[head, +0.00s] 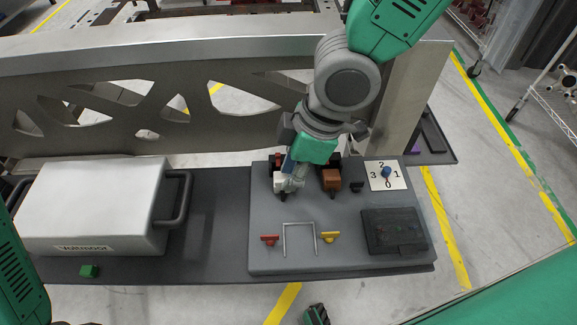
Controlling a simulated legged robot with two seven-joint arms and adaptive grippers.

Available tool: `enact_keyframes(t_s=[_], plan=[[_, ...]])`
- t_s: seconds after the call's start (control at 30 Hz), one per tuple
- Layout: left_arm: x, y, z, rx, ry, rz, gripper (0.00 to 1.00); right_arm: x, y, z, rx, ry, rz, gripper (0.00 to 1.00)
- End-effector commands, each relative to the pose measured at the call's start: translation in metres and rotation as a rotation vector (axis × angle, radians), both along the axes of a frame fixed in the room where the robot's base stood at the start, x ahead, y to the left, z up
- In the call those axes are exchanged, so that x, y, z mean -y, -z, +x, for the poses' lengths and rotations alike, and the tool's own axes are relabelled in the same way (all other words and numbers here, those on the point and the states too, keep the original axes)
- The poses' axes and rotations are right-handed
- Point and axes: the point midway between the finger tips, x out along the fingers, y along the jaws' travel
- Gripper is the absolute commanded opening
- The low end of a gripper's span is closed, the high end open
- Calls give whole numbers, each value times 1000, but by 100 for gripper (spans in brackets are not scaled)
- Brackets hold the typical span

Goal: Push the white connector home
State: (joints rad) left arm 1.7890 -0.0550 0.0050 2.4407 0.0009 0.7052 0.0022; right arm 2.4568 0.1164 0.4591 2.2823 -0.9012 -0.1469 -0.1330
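The white connector (281,183) is on the grey panel (345,222), near its back left, partly hidden by my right gripper (291,182). My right arm comes down from the top right, and the gripper points down at the connector. Its fingertips are at or against the connector; they are too small and covered to tell whether they are shut on it. The socket under the connector is hidden, so I cannot tell how deep it sits. Only a green link of my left arm shows at the lower left edge; the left gripper is out of view.
A brown connector block (331,180) stands close right of the gripper. The panel also has a blue knob (386,172) on a numbered dial, a wire handle (300,226) between red and yellow levers, and a dark box (394,231). A white case (95,207) stands left; a metal beam runs behind.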

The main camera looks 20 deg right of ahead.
Motion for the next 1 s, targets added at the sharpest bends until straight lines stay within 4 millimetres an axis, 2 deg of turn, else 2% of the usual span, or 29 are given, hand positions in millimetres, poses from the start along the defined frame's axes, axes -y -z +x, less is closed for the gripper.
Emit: enact_keyframes(t_s=[0.13,0.17,0.2,1.0], plan=[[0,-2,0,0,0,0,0,-2,-2,0,1,-1,-2,21],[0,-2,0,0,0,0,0,-2,-2,0,1,-1,-2,14],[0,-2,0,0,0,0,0,-3,-2,0,0,-1,-3,0],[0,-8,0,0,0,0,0,1,-3,8,1,0,2,0]])
